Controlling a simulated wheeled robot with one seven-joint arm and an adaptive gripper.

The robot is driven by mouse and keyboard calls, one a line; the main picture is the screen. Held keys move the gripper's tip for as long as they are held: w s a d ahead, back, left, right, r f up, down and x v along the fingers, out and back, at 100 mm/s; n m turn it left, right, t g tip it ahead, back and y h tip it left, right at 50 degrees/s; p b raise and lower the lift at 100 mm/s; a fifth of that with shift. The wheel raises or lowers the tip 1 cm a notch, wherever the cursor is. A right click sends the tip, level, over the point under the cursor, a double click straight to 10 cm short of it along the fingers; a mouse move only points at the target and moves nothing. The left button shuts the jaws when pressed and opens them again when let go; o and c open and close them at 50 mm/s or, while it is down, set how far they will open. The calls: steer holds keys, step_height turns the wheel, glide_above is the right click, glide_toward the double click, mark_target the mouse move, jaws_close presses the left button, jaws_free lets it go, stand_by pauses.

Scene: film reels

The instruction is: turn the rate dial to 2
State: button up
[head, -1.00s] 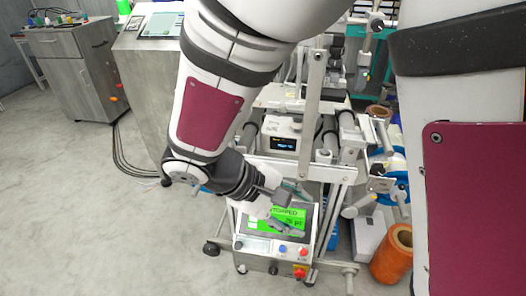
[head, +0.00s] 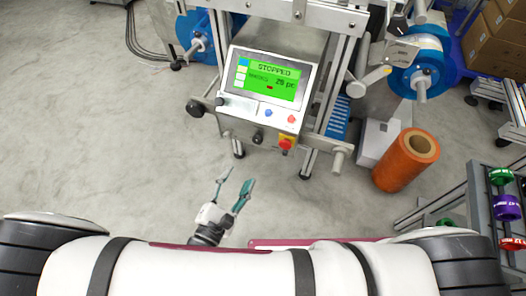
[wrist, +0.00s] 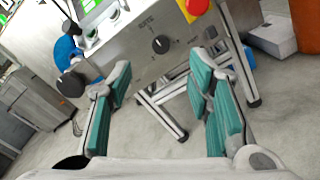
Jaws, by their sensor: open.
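The rate dial (wrist: 160,44) is a small black round knob on the grey front face of the control box, with a small label above it. A pale mark shows on its face, but I cannot read the setting. In the head view it is the dark knob (head: 258,137) below the screen. My gripper (head: 234,180) is open and empty, below and left of the dial in that picture, apart from it. In the wrist view the teal-padded fingers of my gripper (wrist: 160,75) spread either side, with the dial between and beyond them.
The green screen (head: 267,76) reads STOPPED. A red knob on yellow (head: 286,143) sits right of the dial. Blue (head: 268,113) and red (head: 291,119) buttons are above. An orange roll (head: 405,160) stands on the floor at right. Floor left of the box is clear.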

mark_target(257, 142)
steer(key=shift+n, duration=0.3)
steer(key=b+x, duration=0.1)
steer(key=x, duration=0.3)
steer(key=b+x, duration=0.1)
steer(key=x, duration=0.3)
steer(key=f+b+x, duration=0.1)
steer(key=b+x, duration=0.1)
steer(key=x, duration=0.3)
steer(key=shift+w+a, duration=0.1)
steer(key=shift+w, duration=0.05)
steer(key=shift+c, duration=0.2)
jaws_close()
